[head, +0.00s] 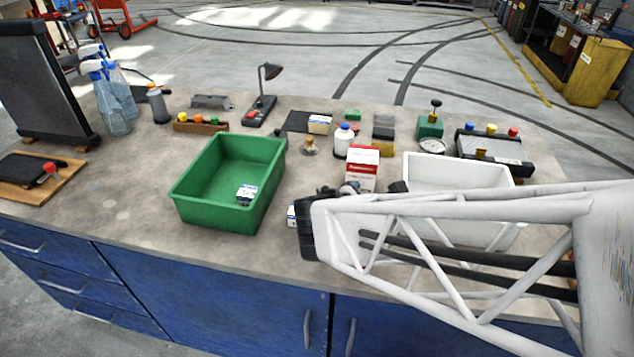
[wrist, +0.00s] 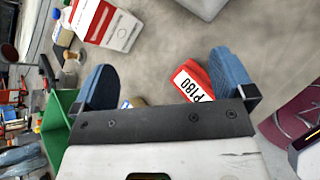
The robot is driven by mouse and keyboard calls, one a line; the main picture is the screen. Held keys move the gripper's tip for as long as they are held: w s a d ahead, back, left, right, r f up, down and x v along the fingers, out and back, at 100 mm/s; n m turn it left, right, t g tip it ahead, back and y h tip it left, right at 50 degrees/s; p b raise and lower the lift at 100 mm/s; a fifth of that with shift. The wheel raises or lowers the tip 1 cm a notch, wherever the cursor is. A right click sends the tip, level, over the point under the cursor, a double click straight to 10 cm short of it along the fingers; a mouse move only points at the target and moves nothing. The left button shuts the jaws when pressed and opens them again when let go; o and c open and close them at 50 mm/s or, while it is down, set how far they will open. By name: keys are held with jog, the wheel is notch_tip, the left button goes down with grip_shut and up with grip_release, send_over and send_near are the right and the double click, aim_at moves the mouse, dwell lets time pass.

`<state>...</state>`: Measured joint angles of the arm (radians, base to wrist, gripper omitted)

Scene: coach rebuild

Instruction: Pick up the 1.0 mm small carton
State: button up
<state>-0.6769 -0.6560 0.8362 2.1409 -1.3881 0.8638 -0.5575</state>
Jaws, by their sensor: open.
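No label reading 1.0 mm can be made out. A small white-and-blue carton (head: 246,194) lies inside the green bin (head: 187,207). Another small white-and-blue carton (head: 292,214) shows on the bench at the bin's right, mostly hidden behind my arm's end. My gripper (wrist: 165,62) is open, its two blue fingers apart with nothing held between them. In the wrist view a red object with a white P180 label (wrist: 192,82) shows between the fingers, near the palm. In the head view my arm's end hides most of the fingers.
A taller red-and-white carton (head: 362,170) stands beyond my gripper; it shows at upper left in the wrist view (wrist: 104,22). A white bin (head: 457,160) stands behind my arm. A white bottle (head: 343,140) and a white-and-yellow carton (head: 319,124) stand further back.

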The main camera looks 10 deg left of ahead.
jog(key=a+f+n+t+y, duration=0.1)
jog(key=a+f+n, duration=0.1)
jog(key=a+n, duration=0.1)
jog(key=s+a+f+n+t+y, duration=0.1)
jog(key=a+f+n+y, duration=0.1)
jog(key=a+n, duration=0.2)
jog(key=a+f+n+t+y, duration=0.1)
jog(key=a+f+n, duration=0.1)
jog(key=a, duration=0.5)
jog(key=shift+s+a+f+n+y, duration=0.1)
jog(key=shift+s+a+n+y, duration=0.1)
jog(key=shift+s+n+y, duration=0.35)
jog(key=shift+w, duration=0.15)
jog(key=shift+w, duration=0.1)
jog(key=shift+x, duration=1.2)
jog(key=shift+w+f, duration=0.1)
jog(key=shift+x, duration=2.5)
jog(key=shift+d, duration=0.1)
jog(key=c, duration=1)
jog(key=shift+o, duration=0.2)
